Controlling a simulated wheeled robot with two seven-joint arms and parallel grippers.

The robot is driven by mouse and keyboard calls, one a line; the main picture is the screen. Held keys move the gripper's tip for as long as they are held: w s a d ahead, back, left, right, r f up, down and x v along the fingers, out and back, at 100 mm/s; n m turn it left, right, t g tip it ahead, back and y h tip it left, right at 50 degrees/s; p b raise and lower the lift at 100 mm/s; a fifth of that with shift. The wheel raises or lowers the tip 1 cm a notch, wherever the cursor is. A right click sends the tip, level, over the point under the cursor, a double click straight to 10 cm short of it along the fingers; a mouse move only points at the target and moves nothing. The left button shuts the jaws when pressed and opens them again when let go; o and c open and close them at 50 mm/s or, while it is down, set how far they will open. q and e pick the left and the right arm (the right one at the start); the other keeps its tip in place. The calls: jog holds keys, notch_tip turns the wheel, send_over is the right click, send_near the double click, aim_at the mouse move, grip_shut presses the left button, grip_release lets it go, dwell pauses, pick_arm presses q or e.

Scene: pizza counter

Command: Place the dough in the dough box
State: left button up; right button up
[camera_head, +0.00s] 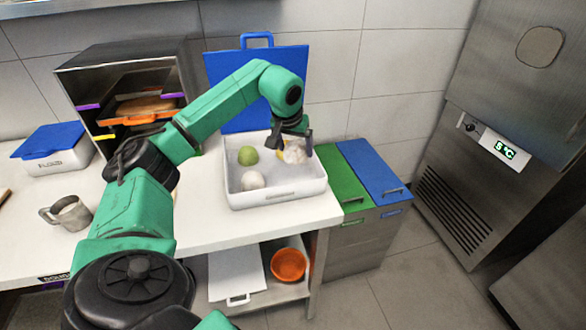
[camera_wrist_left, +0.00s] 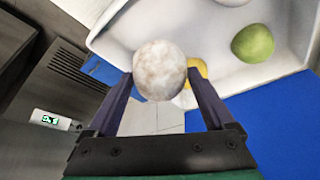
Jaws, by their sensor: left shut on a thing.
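The dough box is an open white box (camera_head: 285,195) on the counter; its white wall also shows in the wrist view (camera_wrist_left: 285,85). My left gripper (camera_head: 294,148) reaches over the box's back right part, pointing down. It is shut on a whitish, mottled dough ball (camera_wrist_left: 160,70), which shows between the fingers in the wrist view and below the gripper in the head view (camera_head: 295,153). Another pale dough ball (camera_head: 253,180) lies in the box's front left part. A green ball (camera_head: 248,156) lies behind it. A yellow ball (camera_head: 280,151) is partly hidden. My right gripper is out of view.
A blue lid (camera_head: 225,75) stands upright behind the box. Green (camera_head: 342,180) and blue (camera_head: 370,170) lidded bins stand right of the counter. A metal oven-like cabinet (camera_head: 75,80), a metal mug (camera_head: 68,214) and a blue-lidded container (camera_head: 50,145) are at left.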

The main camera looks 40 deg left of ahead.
aim_at(292, 153)
pick_arm(q)
notch_tip(292, 153, down, 8)
jog(key=shift+p, duration=0.45)
jog(key=shift+w+f, duration=0.15)
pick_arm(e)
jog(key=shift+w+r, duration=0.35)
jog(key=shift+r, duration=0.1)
pick_arm(q)
jog(key=o, duration=0.9)
jog(key=shift+f, duration=0.1)
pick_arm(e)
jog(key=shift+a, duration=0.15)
pick_arm(q)
jog(key=shift+r, duration=0.35)
jog(key=b+v, duration=0.1)
jog(key=v, duration=1)
jog(key=shift+s+d+r, duration=0.15)
jog(key=shift+s+r, duration=0.1)
jog(key=shift+r, duration=0.05)
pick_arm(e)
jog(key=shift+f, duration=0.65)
